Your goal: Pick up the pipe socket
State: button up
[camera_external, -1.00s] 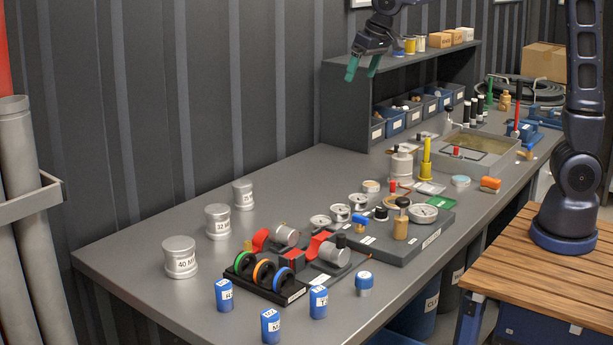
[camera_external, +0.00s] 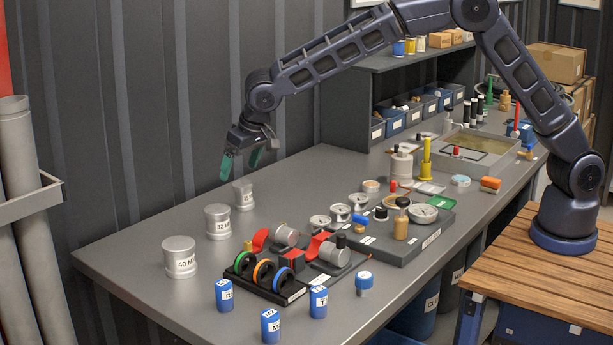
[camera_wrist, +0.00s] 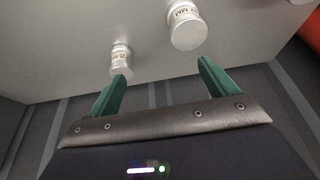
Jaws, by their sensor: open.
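Three silver, flanged cylinders that look like pipe sockets stand upright in a row on the left of the grey bench. The largest, marked 40 MM (camera_external: 180,258), is nearest the camera. The 32 MM one (camera_external: 218,222) is in the middle, and the smallest (camera_external: 243,195) is farthest. My gripper (camera_external: 241,163) is open and empty, above the smallest one and apart from it. In the wrist view the smallest cylinder (camera_wrist: 120,62) is just beyond the left green fingertip. The 32 MM cylinder (camera_wrist: 186,26) lies beyond the gap between the fingers (camera_wrist: 162,70).
A black rack with coloured rings (camera_external: 262,280) and several blue cylinders stand at the front. A plate with gauges (camera_external: 418,235) is in the bench middle. A dark shelf (camera_external: 350,110) stands behind. The bench between the silver cylinders and the shelf is clear.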

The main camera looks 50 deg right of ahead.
send_over(217, 221)
jog(key=s+d, duration=0.2)
notch_tip(217, 221, down, 5)
jog(key=x, duration=1)
jog(key=shift+w+d+f, duration=0.15)
jog(key=shift+w, duration=0.05)
jog(key=c, duration=1.3)
jog(key=shift+o, duration=0.2)
